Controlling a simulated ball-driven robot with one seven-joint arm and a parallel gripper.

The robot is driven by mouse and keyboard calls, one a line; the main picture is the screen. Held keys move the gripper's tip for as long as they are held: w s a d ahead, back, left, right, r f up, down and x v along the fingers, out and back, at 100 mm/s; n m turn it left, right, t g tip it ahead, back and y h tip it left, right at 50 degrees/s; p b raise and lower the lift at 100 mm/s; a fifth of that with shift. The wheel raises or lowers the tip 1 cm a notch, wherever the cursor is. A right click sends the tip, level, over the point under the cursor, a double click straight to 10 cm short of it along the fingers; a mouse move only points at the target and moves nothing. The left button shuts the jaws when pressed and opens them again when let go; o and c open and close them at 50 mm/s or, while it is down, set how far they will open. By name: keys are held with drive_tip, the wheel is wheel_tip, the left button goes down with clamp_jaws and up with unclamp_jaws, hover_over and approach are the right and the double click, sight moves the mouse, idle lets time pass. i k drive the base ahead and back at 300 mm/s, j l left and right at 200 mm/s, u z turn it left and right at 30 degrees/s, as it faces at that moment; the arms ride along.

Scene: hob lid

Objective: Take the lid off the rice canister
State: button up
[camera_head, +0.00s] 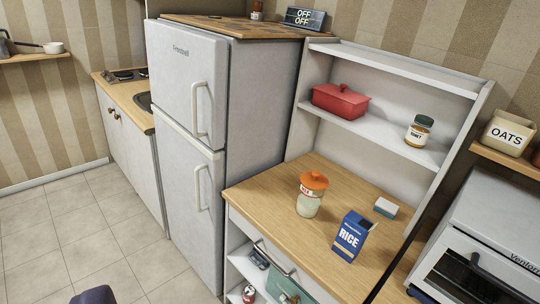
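A pale canister (308,205) stands upright on the wooden counter of the shelf unit, right of the fridge. Its orange lid (313,180), with a knob on top, sits on it. The canister has a small label with red lettering that I cannot read surely. A blue box marked RICE (350,238) stands just to the right and nearer, apart from the canister.
A small white and blue box (386,207) lies behind the rice box. A red lidded dish (340,100) and a honey jar (419,131) stand on the shelf above. The tall fridge (215,150) flanks the counter on the left. The tiled floor (90,240) is open at the left.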

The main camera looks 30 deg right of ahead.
sight(314, 180)
drive_tip(key=i+j, duration=0.1)
drive_tip(key=i, duration=0.95)
drive_tip(key=i+z, duration=0.2)
drive_tip(key=z, duration=0.25)
drive_tip(key=i+z, duration=0.25)
drive_tip(key=z, duration=0.15)
drive_tip(key=i+z, duration=0.2)
drive_tip(key=z, duration=0.25)
drive_tip(key=i+z, duration=0.25)
drive_tip(key=z, duration=0.15)
drive_tip(key=i+z, duration=0.2)
drive_tip(key=z, duration=0.15)
drive_tip(key=i+j+z, duration=0.2)
drive_tip(key=z, duration=0.2)
